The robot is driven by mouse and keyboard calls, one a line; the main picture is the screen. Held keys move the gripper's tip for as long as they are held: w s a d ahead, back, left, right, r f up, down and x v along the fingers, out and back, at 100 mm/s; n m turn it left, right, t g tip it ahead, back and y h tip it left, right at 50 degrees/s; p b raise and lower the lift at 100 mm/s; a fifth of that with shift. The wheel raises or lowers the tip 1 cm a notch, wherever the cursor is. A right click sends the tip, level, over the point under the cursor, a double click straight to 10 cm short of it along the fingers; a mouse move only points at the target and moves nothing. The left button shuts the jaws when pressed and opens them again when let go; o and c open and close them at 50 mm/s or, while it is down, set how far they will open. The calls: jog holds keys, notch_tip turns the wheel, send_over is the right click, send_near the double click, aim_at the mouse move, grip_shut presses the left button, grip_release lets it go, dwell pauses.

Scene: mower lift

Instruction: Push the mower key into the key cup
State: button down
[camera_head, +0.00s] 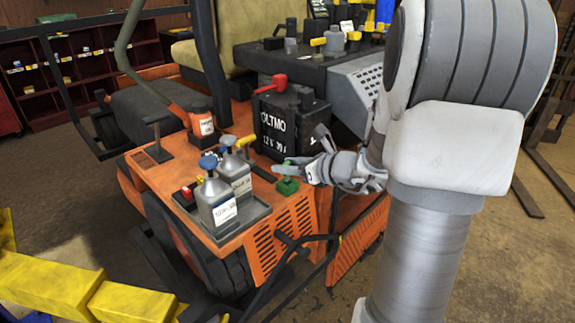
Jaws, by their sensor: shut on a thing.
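My gripper (304,168) reaches in from the right, low over the front corner of the orange mower. It is shut on a small green piece, which looks like the mower key (289,164). A dark green block, which looks like the key cup (287,186), stands on the mower's orange deck just below the fingertips. The key is directly over or against the cup; at this size I cannot tell whether they touch or whether the key's lower end is inside. The fingers hide part of the key.
A grey tray (237,229) with two grey bottles stands left of the cup. A black battery box (283,128) with a red lever stands behind it. A yellow-handled piece (245,142) lies between them. A yellow beam (85,293) crosses the lower left.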

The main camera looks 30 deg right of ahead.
jog(key=shift+f+b, duration=1.25)
dwell(0.5)
jog(key=shift+c, duration=1.9)
grip_release()
jog(key=shift+s+r, duration=0.1)
jog(key=p+v, duration=0.1)
jog(key=v, duration=1.6)
jog(key=shift+s, duration=0.15)
